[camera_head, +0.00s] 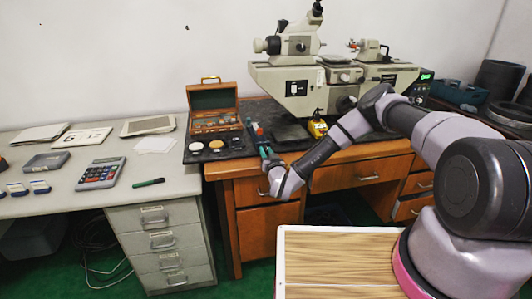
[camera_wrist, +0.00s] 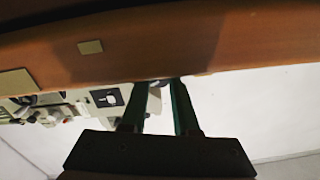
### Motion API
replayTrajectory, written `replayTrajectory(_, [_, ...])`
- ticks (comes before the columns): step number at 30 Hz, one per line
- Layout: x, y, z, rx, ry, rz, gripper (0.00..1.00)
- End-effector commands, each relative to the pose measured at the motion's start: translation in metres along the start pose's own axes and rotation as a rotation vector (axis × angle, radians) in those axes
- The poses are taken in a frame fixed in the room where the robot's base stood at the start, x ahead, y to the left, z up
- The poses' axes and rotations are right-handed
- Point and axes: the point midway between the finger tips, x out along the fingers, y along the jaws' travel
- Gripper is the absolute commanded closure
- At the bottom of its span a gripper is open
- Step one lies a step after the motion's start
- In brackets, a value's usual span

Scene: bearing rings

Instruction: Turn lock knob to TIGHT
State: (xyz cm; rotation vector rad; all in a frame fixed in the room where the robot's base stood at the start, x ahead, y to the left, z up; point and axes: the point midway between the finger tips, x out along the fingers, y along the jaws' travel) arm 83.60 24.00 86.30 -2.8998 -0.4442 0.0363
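A grey-beige measuring machine (camera_head: 290,75) with a microscope stands on the wooden desk. A small white plate (camera_head: 292,88) with dark marks is on its front left; I cannot tell whether it bears the lock knob. In the wrist view, a pale round knob-like part (camera_wrist: 108,98) shows on a dark square of the machine, left of my fingers; its setting and any TIGHT mark are unreadable. My gripper (camera_head: 266,154) is at the desk's front edge, below and left of the machine, apart from it.
The wooden desk (camera_head: 245,168) has its edge close to my gripper. An open wooden case (camera_head: 212,97), a yellow object (camera_head: 318,128) and small discs are on its top. A grey desk (camera_head: 75,205) with a calculator (camera_head: 101,173) stands left.

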Motion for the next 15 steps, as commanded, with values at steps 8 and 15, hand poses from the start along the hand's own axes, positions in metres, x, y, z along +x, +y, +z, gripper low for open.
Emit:
replayTrajectory(8, [-0.0005,-0.0001,0.0007,-0.001,-0.002,-0.001,0.41])
replayTrajectory(15, [-0.0088,0.0005,0.0013,-0.001,-0.004,0.0,0.41])
